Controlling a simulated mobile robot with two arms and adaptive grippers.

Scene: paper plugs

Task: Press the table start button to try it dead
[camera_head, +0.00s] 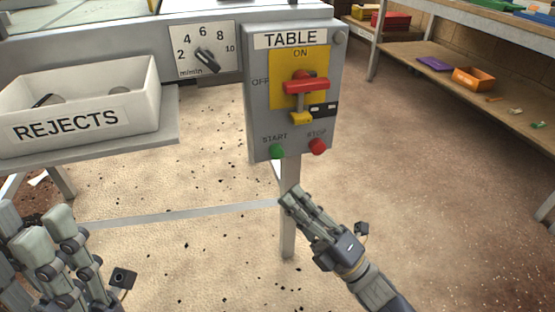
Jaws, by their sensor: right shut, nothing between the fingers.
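The grey TABLE control box (259,113) stands on a post in the middle of the head view. Its green START button (277,152) is at the lower left of the box face, and the red STOP button (318,147) is to its right. My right gripper (289,198) is shut and empty, below the START button and apart from it, in front of the post. My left gripper (38,228) is at the lower left, its fingers spread, holding nothing I can see. The red switch handle (306,86) lies level, with a yellow padlock (301,118) below it.
A white REJECTS bin (112,98) sits on a grey shelf (150,138) at left. A speed dial (206,60) is left of the box. A bench with an orange tray (473,78) stands at the right. Open floor lies right of the post (288,238).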

